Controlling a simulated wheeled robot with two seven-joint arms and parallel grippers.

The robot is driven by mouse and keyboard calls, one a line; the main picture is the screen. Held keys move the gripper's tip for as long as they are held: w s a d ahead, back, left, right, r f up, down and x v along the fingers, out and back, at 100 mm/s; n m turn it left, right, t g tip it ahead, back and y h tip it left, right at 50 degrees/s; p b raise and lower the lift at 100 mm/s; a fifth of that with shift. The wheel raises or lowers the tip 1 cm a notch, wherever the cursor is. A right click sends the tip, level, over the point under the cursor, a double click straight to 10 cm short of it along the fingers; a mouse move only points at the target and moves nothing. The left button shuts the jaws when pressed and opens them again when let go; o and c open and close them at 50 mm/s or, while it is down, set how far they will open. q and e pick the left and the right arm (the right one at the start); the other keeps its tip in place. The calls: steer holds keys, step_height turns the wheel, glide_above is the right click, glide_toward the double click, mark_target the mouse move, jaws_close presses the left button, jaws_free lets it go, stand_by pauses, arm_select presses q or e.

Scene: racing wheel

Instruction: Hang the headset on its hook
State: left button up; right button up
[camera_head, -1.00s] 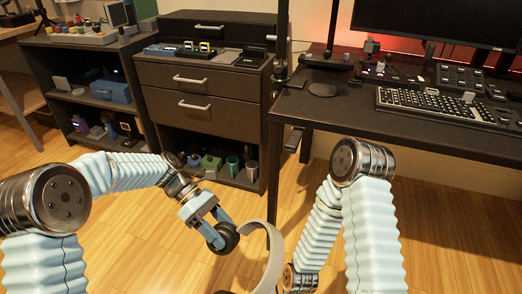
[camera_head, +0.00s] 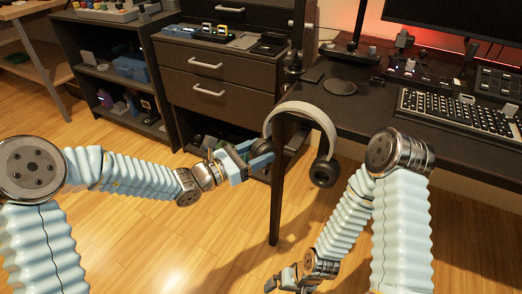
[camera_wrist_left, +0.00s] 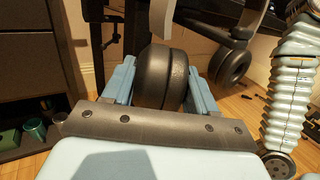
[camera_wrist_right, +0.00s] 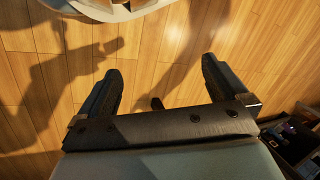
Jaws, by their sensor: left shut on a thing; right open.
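The headset has a light grey band (camera_head: 300,108) and dark ear cups. In the head view it is upright in front of the desk's left front corner. My left gripper (camera_head: 268,153) is shut on its left ear cup, which sits between the fingers in the left wrist view (camera_wrist_left: 160,78). The other ear cup (camera_head: 324,172) hangs free, and shows at the right of the left wrist view (camera_wrist_left: 232,66). I cannot clearly make out the hook; the headset covers the area under the desk corner. My right gripper (camera_wrist_right: 160,85) is open and empty, low over the floor.
The dark desk (camera_head: 370,115) carries a keyboard (camera_head: 460,112), a monitor and a stand. Its front leg (camera_head: 276,205) is right beside the headset. A drawer cabinet (camera_head: 215,80) stands behind my left gripper. The wooden floor in front is clear.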

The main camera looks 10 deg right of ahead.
arm_select(q)
steer(key=shift+s+a+f+t+b, duration=0.1)
steer(key=shift+a+f+t+b, duration=0.15)
steer(key=shift+b, duration=0.35)
steer(key=shift+f+b, duration=2)
steer(key=shift+f, duration=0.6)
arm_select(e)
steer(key=shift+w+d+f, duration=0.1)
steer(key=shift+d+f, duration=0.2)
steer(key=shift+f, duration=0.55)
steer(key=shift+w+d+f, duration=0.1)
steer(key=shift+d+f, duration=0.15)
steer(key=shift+f, duration=0.6)
steer(key=shift+w+d+f, duration=0.1)
steer(key=shift+d+f, duration=0.2)
steer(key=shift+f, duration=0.55)
arm_select(q)
steer(key=shift+f+b, duration=1.15)
steer(key=shift+f, duration=0.25)
arm_select(e)
steer(key=shift+f, duration=1.15)
arm_select(q)
steer(key=o, duration=1.4)
steer(key=v, duration=1.3)
steer(key=shift+s+a+f+p, duration=0.1)
steer(key=shift+s+a+p, duration=0.05)
steer(key=shift+a+p, duration=0.2)
arm_select(e)
steer(key=shift+r, duration=0.35)
